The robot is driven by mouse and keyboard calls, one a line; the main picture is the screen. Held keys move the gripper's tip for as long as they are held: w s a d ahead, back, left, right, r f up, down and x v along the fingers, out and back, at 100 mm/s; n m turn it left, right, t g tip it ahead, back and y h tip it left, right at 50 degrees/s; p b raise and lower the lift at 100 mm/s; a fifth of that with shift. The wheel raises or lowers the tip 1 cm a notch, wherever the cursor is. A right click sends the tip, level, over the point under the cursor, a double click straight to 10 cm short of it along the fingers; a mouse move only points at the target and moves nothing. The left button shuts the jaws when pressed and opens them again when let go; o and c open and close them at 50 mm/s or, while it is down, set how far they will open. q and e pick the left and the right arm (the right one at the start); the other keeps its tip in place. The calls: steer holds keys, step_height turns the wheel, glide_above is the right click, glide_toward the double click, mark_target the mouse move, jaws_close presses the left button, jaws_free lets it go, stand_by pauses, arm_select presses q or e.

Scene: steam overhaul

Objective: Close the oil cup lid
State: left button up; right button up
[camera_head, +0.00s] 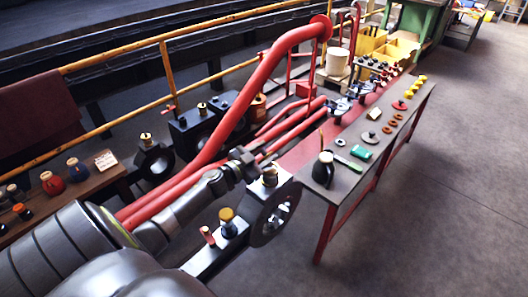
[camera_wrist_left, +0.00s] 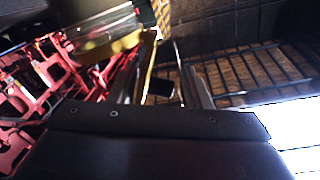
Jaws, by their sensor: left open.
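My left gripper (camera_head: 248,165) is at the end of my grey arm, in the middle of the head view. It is open, and its fingers also show in the left wrist view (camera_wrist_left: 163,85). A small pale-topped cup (camera_head: 270,174) stands just to the right of the gripper on a dark rod end. Whether they touch cannot be told. Another oil cup (camera_head: 227,221), with an amber top, stands below the gripper on a dark rod. The position of either lid is too small to tell. My right gripper is not in view.
Red pipes (camera_head: 265,62) rise behind my arm. More cups stand on dark fittings (camera_head: 154,158) to the left. A narrow bench (camera_head: 346,185) with a dark jug (camera_head: 323,169) and several small parts runs along the right. The floor (camera_head: 450,200) beyond it is clear.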

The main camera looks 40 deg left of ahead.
arm_select(q)
steer(key=c, duration=0.8)
steer(key=shift+d+m+p, duration=0.2)
steer(key=shift+m+p, duration=0.15)
steer(key=shift+m, duration=0.15)
steer(key=shift+d, duration=0.1)
steer(key=shift+d+f+m+p, duration=0.1)
steer(key=shift+d+m+p, duration=0.15)
steer(key=shift+m, duration=0.25)
steer(key=shift+d+f+m+p, duration=0.1)
steer(key=shift+m+p, duration=0.15)
steer(key=shift+m, duration=0.25)
steer(key=shift+s+d+f+m+p, duration=0.15)
steer(key=shift+d+m, duration=0.1)
steer(key=shift+m, duration=0.4)
steer(key=shift+w+d+f+m+p, duration=0.1)
steer(key=shift+d+m+p, duration=0.1)
steer(key=shift+m, duration=0.45)
steer(key=shift+s+d+f+m+g, duration=0.1)
steer(key=shift+d+f+m+g, duration=0.15)
steer(key=shift+m, duration=0.35)
